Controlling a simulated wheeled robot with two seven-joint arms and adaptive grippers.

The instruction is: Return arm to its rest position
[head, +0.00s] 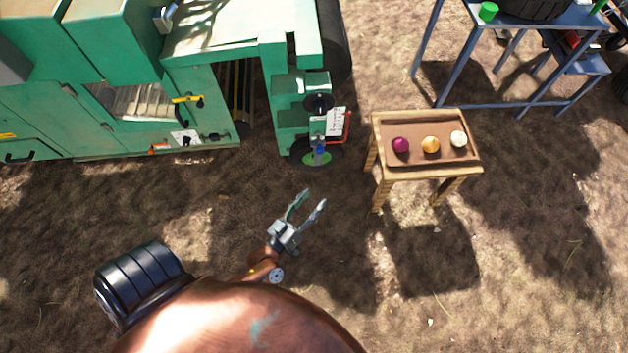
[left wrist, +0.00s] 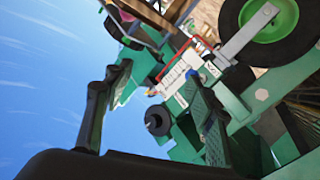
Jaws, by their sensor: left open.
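My left gripper (head: 307,202) is open and empty over bare ground, in front of the green machine and left of the small wooden table. In the left wrist view my left gripper's fingers (left wrist: 150,105) are spread apart with nothing between them. That view looks toward part of the green machine (left wrist: 185,140) and the sky. A purple onion (head: 400,145), a yellow onion (head: 430,144) and a white onion (head: 458,139) lie in a row on the wooden table (head: 425,172), apart from the gripper. My right gripper is not in view.
The large green machine (head: 60,110) fills the upper left, with a control post (head: 318,103) at its right end. A blue metal stand (head: 470,104) holding a green cup (head: 488,11) and a tire (head: 535,8) is at the upper right. The ground around my left gripper is clear.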

